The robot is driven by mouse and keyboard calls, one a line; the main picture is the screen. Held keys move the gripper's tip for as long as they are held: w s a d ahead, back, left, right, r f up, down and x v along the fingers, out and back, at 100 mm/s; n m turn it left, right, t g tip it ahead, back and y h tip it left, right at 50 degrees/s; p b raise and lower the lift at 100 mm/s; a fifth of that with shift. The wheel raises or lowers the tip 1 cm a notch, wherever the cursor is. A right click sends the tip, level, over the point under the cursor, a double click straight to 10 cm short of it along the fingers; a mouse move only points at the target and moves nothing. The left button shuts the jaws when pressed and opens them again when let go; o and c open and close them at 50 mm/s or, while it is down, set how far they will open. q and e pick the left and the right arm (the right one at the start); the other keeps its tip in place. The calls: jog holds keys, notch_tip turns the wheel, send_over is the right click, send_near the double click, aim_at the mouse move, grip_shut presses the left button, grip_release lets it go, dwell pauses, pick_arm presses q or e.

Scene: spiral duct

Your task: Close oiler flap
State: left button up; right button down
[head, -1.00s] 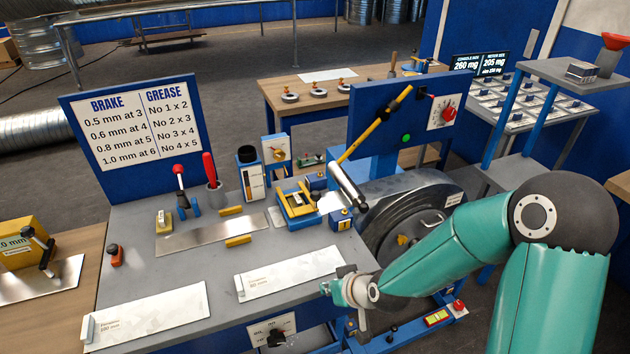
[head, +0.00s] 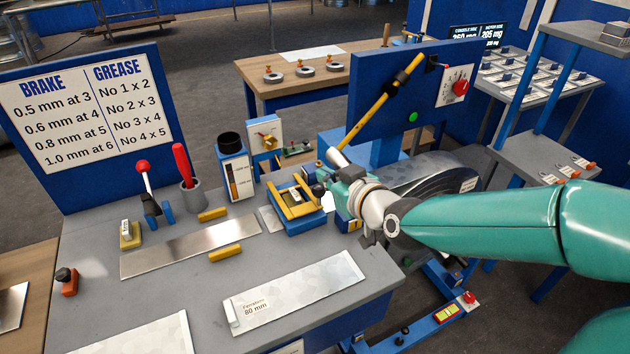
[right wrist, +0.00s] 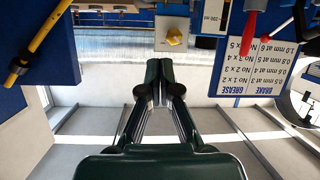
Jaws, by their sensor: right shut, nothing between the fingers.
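I cannot tell for sure which part is the oiler flap. A blue unit with a yellow frame (head: 290,212) sits at the back right of the grey bench. Behind it stand a reservoir with a black cup (head: 232,172) and a white-fronted box with a small brass-coloured part (head: 266,134). That brass-coloured part (right wrist: 174,36) also shows in the right wrist view, beyond my fingertips. My right gripper (head: 322,182) is shut and empty, close to the right side of the yellow-framed unit; contact cannot be told. Its fingertips (right wrist: 159,72) meet in the wrist view. My left gripper is out of view.
A yellow bar (head: 372,110) slants down from a blue panel (head: 430,85) beside my right arm; its lower end is hidden. A red-handled tool (head: 183,165) and a red-knobbed lever (head: 147,180) stand at the left. The front bench holds a flat metal plate (head: 300,290).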

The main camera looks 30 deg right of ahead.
aim_at(317, 186)
jog(key=w+f, duration=0.1)
jog(key=w, duration=0.1)
jog(key=w+f+p, duration=0.1)
jog(key=w+f, duration=0.1)
jog(key=w+d+f+p, duration=0.1)
jog(key=w+f, duration=0.1)
jog(key=shift+w+d+f, duration=0.1)
jog(key=shift+w, duration=0.3)
jog(key=shift+s+f, duration=0.4)
jog(key=shift+f, duration=0.1)
